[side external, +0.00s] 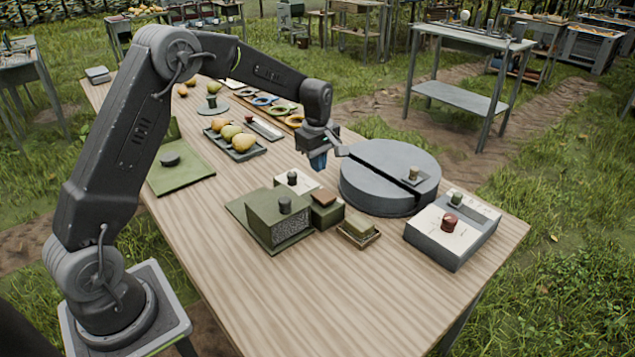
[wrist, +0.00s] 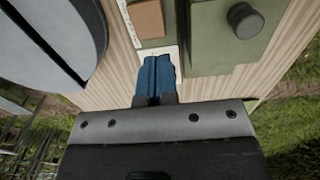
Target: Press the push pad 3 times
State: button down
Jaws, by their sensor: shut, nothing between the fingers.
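A small green block with a flat brown square top (side external: 323,196) stands on the wooden table beside a larger green box; it looks like the push pad, though no label confirms this. My gripper (side external: 318,162) has blue fingers, shut and empty, pointing down above the table behind the block. In the wrist view the fingertips (wrist: 158,60) lie just below the block, over a pale surface. A gap to the block shows in the side view.
The green box (side external: 265,225) with a dark knob stands left of the block. A large grey slotted disc (side external: 375,165) is on the right. A white-topped box (side external: 440,225) with a red knob and a small tray with a yellowish-green block (side external: 358,228) stand nearer the front.

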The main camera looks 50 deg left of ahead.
jog(key=shift+r, duration=1.8)
jog(key=shift+d, duration=0.1)
dwell(1.0)
jog(key=w+d+n+t+h, duration=0.3)
jog(key=d+n+t+h, duration=0.25)
jog(key=n, duration=0.45)
jog(key=n+t+y, duration=0.3)
jog(key=n, duration=1)
send_over(322, 194)
jog(key=shift+f, duration=0.9)
jog(key=shift+f, duration=4.4)
jog(key=shift+f, duration=0.1)
